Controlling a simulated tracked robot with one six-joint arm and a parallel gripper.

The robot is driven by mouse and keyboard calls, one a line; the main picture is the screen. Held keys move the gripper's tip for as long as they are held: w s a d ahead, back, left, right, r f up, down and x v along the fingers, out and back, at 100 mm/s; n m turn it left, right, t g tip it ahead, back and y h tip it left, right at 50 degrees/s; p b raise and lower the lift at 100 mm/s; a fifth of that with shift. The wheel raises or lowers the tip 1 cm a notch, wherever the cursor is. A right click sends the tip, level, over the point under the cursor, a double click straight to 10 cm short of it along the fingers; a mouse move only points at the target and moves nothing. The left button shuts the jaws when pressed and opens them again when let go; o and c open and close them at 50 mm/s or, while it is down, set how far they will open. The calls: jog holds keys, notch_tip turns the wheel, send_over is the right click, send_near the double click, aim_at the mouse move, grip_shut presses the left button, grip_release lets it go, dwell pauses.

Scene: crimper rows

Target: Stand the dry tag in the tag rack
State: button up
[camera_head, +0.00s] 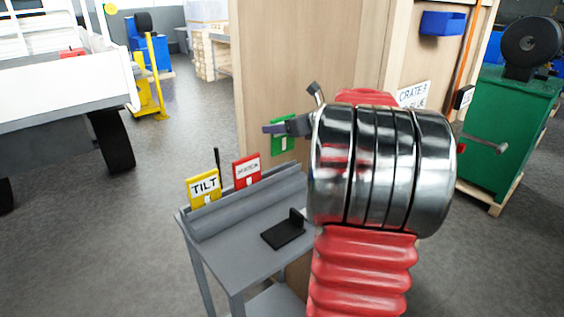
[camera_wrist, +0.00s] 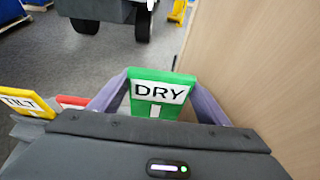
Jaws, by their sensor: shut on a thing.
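The dry tag (camera_wrist: 161,92) is a green plate with a white label reading DRY. In the wrist view it stands between the two purple-grey fingers of my gripper (camera_wrist: 160,83), which is shut on it. In the head view the green tag (camera_head: 286,143) shows partly behind my gripper (camera_head: 272,128), held in the air above the right end of the tag rack. The tag rack (camera_head: 243,208) is a grey slotted bar along the back of a grey cart. A yellow TILT tag (camera_head: 204,188) and a red tag (camera_head: 246,170) stand in it. My arm hides the rack's right end.
A black L-shaped holder (camera_head: 285,232) rests on the cart top (camera_head: 240,243). A wooden panel (camera_head: 290,60) rises close behind and right of the held tag. A green cabinet (camera_head: 505,125) stands at right. Open floor (camera_head: 150,190) lies left of the cart.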

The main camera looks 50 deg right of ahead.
aim_at(284, 149)
jog(key=shift+f, duration=2.35)
jog(key=shift+f, duration=1.9)
jog(key=shift+f, duration=0.1)
jog(key=o, duration=1.1)
jog(key=shift+c, duration=0.2)
jog(key=shift+s+r, duration=0.4)
jog(key=shift+s, duration=0.1)
jog(key=v, duration=1.1)
